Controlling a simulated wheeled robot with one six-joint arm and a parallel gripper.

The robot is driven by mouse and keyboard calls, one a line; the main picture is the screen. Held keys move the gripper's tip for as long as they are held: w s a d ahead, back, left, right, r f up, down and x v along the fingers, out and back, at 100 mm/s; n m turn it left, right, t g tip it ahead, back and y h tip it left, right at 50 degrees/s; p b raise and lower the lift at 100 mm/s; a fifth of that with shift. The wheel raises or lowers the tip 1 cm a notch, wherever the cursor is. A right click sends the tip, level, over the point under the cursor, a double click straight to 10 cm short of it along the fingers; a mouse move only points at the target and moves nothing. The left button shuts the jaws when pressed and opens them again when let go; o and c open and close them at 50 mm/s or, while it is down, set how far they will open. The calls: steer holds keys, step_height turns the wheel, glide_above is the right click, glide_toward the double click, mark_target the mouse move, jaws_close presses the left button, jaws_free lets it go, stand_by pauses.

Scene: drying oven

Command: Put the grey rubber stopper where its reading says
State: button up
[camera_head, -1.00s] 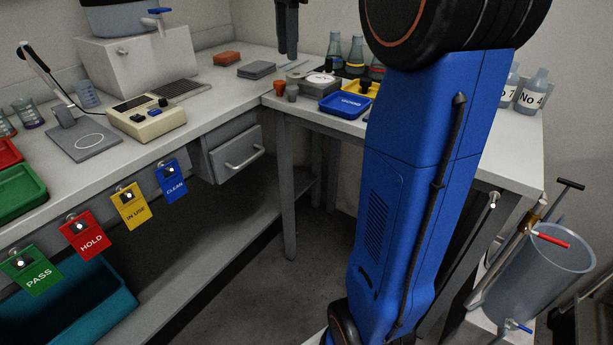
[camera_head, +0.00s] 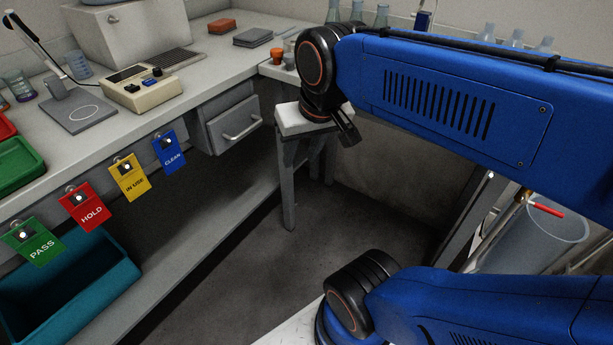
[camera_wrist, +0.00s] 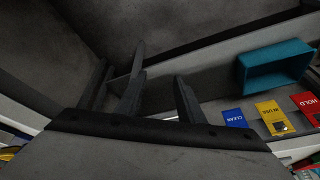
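My gripper (camera_head: 347,130) hangs in front of the right bench's corner, pointing down over the open floor. In the wrist view its dark fingers (camera_wrist: 160,85) stand apart, with nothing visible between them. An orange-brown stopper (camera_head: 277,55) stands on the bench corner, left of my arm. A second small stopper-like piece (camera_head: 289,63) is beside it, partly hidden by my arm; I cannot tell if it is grey. The cream instrument (camera_head: 146,90) stands on the left bench; its reading is not legible. A green tray (camera_head: 18,165) shows at the left edge.
Green PASS (camera_head: 34,242), red HOLD (camera_head: 85,207), yellow IN USE (camera_head: 128,178) and blue CLEAN (camera_head: 169,154) tags hang along the bench front. A teal bin (camera_head: 115,283) is below. A drawer handle (camera_head: 243,127) sticks out. My arm covers most of the right bench.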

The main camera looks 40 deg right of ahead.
steer(key=s+f, duration=0.1)
steer(key=s+f+n, duration=0.1)
steer(key=f, duration=0.1)
steer(key=s+f+n, duration=0.1)
steer(key=shift+a+f+t, duration=0.2)
steer(key=shift+a+t, duration=0.1)
steer(key=shift+a, duration=0.05)
stand_by(1.0)
